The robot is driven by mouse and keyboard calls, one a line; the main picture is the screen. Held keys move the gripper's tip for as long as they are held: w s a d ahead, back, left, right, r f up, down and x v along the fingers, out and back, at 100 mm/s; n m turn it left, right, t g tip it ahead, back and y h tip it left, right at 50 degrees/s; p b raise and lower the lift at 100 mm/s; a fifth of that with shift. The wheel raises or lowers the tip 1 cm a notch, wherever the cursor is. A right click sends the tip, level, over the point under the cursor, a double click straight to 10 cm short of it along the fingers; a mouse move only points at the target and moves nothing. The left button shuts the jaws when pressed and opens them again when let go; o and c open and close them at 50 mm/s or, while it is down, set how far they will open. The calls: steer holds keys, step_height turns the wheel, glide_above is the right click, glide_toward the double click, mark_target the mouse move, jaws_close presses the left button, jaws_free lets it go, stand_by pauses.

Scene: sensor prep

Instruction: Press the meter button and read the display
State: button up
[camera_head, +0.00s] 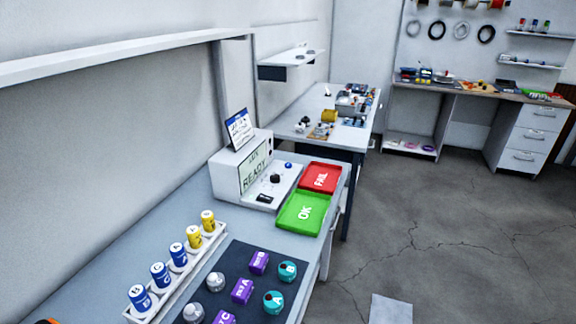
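The meter (228,183) is a white box on the near workbench against the left wall. Its display (254,169) faces right and shows "READY" in large dark letters; a smaller line above is hard to read. On the meter's low front deck are a small blue round button (288,165), a dark knob (275,179) and a black rectangular part (264,198). I cannot tell which of these is the meter button. A card with a blue header (239,129) stands on top of the meter.
A red FAIL tray (320,178) and a green OK tray (303,212) lie right of the meter, both empty. A white rack (192,270) holds blue and yellow cylinders. A dark mat (222,262) carries purple, teal and silver parts. Floor (430,240) is open at right.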

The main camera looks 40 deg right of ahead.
jaws_close()
stand_by(1.2)
